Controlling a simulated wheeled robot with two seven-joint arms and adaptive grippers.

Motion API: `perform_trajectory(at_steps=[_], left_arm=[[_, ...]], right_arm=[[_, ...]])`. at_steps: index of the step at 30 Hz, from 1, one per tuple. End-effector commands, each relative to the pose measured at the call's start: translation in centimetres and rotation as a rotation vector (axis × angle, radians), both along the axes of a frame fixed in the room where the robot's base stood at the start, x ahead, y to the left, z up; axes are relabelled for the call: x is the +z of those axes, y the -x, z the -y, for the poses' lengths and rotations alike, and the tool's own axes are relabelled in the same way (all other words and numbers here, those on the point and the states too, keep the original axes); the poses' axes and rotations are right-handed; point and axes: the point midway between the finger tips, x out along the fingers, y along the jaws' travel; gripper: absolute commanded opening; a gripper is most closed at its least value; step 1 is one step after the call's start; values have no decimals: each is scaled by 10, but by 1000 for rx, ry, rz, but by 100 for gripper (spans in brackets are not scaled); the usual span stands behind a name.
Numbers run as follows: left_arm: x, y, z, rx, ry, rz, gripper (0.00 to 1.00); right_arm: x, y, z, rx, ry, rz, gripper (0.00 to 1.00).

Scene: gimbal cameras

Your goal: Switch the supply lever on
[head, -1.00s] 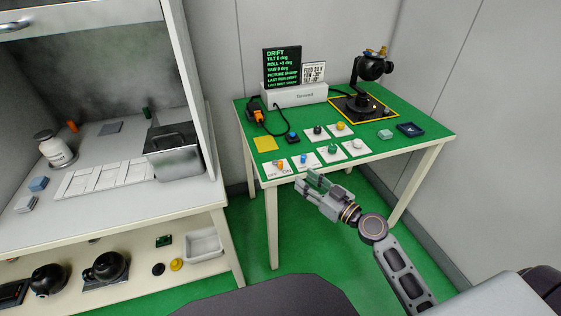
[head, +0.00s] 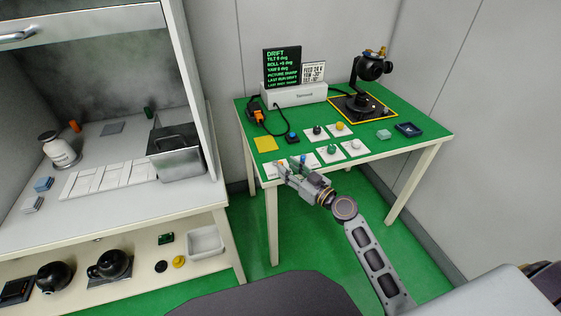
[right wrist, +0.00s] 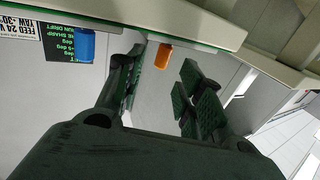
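The orange lever (head: 278,163) stands on a white card at the front left corner of the green table (head: 360,165). In the right wrist view the orange lever (right wrist: 163,56) shows between and beyond my fingers, apart from them. My right gripper (head: 285,170) is open and empty at the table's front edge, close beside the lever. In the right wrist view its two fingers (right wrist: 165,92) are spread. The gripper covers part of the card and its lettering. A blue-topped control (head: 303,158) stands just right of the lever; it shows in the right wrist view (right wrist: 87,45).
Several cards with knobs (head: 340,129) lie behind and right of the gripper. A yellow square (head: 265,144), a display (head: 282,67) and a black gimbal camera (head: 370,70) are farther back. A bench with a metal box (head: 178,160) stands left. Floor in front of the table is clear.

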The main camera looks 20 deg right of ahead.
Motion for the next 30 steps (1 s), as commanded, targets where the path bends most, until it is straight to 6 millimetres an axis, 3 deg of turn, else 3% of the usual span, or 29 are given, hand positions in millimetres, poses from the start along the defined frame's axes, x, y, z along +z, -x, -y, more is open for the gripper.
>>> perform_trajectory(at_steps=[15, 29, 30], left_arm=[[-19, 14, -8, 3, -5, 8, 51], [-19, 6, -11, 2, -8, 23, 51], [-20, 7, -11, 2, -9, 21, 51]], right_arm=[[1, -37, -18, 0, -1, 0, 37], [0, -41, -21, 1, -1, 0, 37], [0, -41, -21, 1, -1, 0, 33]])
